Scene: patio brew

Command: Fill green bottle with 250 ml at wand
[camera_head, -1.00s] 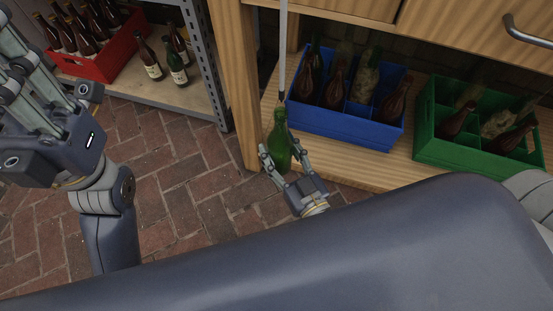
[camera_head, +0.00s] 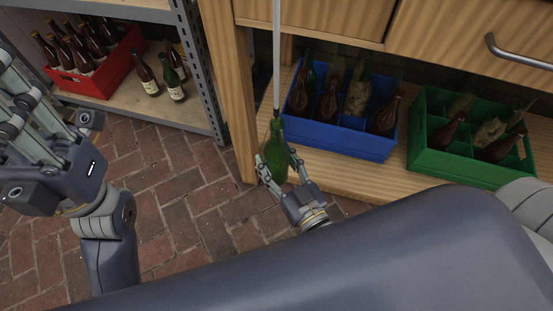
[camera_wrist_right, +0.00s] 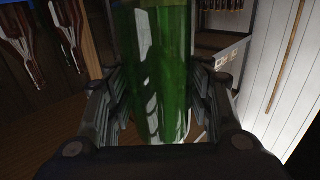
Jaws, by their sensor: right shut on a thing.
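A green bottle (camera_head: 276,152) stands upright under the thin grey wand (camera_head: 277,60), near the left post of the wooden bench. The wand's lower end meets the bottle's mouth; I cannot tell how far inside it reaches. My right gripper (camera_head: 276,170) is shut on the green bottle, with a finger on each side. In the right wrist view the bottle (camera_wrist_right: 160,70) fills the middle between the fingers, its top cut off. I cannot make out a liquid level for sure. My left gripper (camera_head: 50,120) is at the left, away from the bottle, its fingers partly cut off by the frame edge.
A blue crate (camera_head: 340,140) and a green crate (camera_head: 465,168) with bottles stand on the wooden shelf right of the bottle. Brick floor (camera_head: 190,200) lies open between.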

